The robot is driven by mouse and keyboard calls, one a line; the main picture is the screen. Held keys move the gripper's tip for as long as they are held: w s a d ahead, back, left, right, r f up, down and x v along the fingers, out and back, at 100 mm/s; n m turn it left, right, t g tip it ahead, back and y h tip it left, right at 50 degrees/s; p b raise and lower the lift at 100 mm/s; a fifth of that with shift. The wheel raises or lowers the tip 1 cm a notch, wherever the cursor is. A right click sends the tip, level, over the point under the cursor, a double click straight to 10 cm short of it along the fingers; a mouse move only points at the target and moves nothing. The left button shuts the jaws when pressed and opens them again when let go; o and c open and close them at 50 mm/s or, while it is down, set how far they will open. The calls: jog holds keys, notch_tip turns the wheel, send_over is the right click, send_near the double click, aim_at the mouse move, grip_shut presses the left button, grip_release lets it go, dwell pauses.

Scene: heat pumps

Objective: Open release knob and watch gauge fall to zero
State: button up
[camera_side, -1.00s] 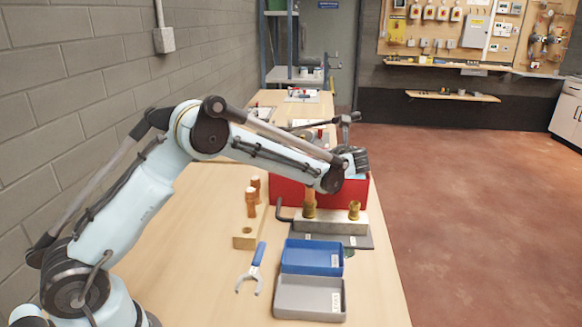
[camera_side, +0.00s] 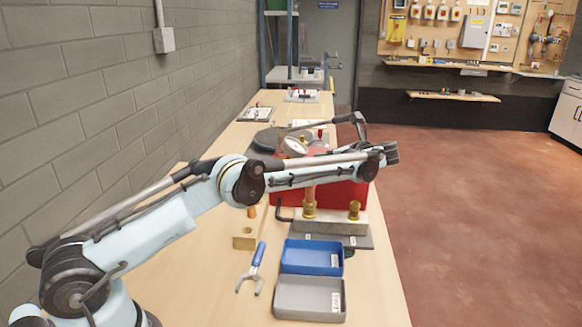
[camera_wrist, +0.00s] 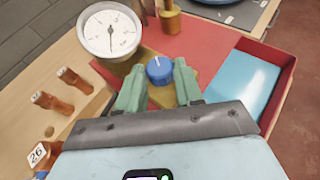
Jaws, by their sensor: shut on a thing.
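The blue release knob (camera_wrist: 160,70) has a white pointer line and sits on a brass block in the wrist view. My gripper (camera_wrist: 161,84) has its two pale green fingers on either side of the knob, shut on it. The round white gauge (camera_wrist: 112,30) is left of the knob, its thin dark needle pointing roughly down in the picture; its numbers are too small to read. In the side view the gauge (camera_side: 295,147) shows above my forearm. The knob and my fingertips are hidden there.
A red case (camera_side: 340,195) stands behind a metal block with brass fittings (camera_side: 354,210). A blue tray (camera_side: 312,257), a grey tray (camera_side: 310,297) and a blue-handled wrench (camera_side: 252,268) lie in front. A wooden block (camera_side: 245,240) is left of them.

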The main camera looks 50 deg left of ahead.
dwell(0.4)
jog(key=o, duration=0.8)
jog(key=shift+c, duration=0.2)
jog(key=v, duration=0.7)
jog(key=shift+d, duration=0.3)
jog(key=shift+r, duration=0.1)
